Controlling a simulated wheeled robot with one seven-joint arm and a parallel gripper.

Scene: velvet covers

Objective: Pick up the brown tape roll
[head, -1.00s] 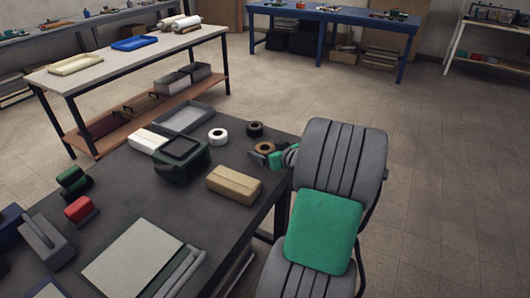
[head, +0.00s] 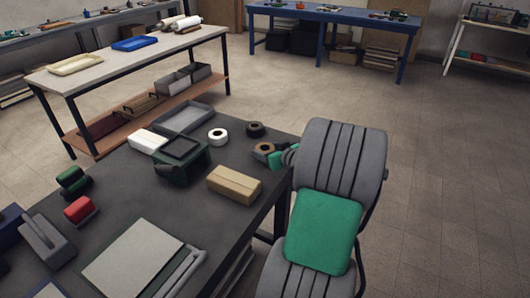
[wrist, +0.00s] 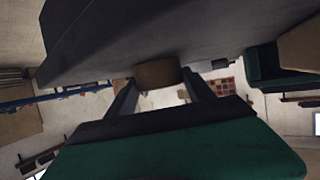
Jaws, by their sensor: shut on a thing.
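The brown tape roll (head: 263,148) is at the right edge of the dark grey table (head: 135,195) in the head view. My gripper (head: 270,154) reaches it from the right, with its green and grey parts beside the roll. In the wrist view the roll (wrist: 157,73) sits between the two dark fingers of my gripper (wrist: 160,86), which are shut on it. The roll appears close against the dark slab above it in that view; I cannot tell whether it is clear of the table.
A black tape roll (head: 255,129) and a white tape roll (head: 218,137) lie just behind. A tan box (head: 234,184), a dark green bin (head: 182,160) and a grey tray (head: 183,118) stand to the left.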

